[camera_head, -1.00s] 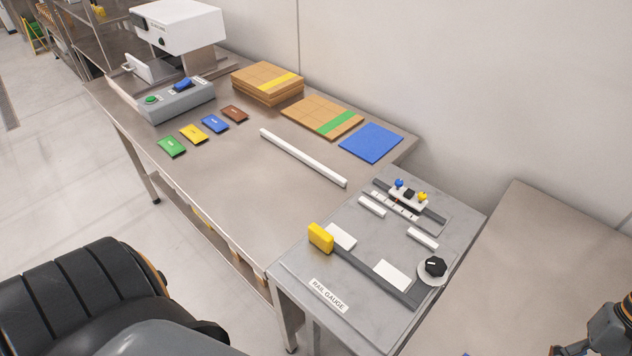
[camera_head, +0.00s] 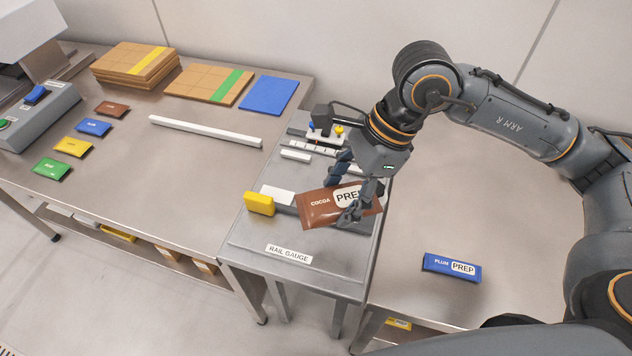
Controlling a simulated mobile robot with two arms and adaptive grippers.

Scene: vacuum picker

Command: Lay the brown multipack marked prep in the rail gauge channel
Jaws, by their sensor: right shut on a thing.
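The brown multipack (camera_head: 318,206) is marked COCOA and PREP. My right gripper (camera_head: 350,190) is shut on it and holds it, slightly tilted, over the rail gauge (camera_head: 262,232). The pack and the gripper hide much of the gauge channel (camera_head: 284,210); a short dark stretch shows left of the pack, beside the yellow block (camera_head: 259,203). I cannot tell the exact height of the pack above the channel. My left gripper is not in view.
A blue PLUM pack marked PREP (camera_head: 451,265) lies on the right table (camera_head: 420,225). On the left table are a white bar (camera_head: 205,131), brown boards (camera_head: 135,64), a blue mat (camera_head: 269,93) and small coloured packs (camera_head: 93,127). The right table is mostly clear.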

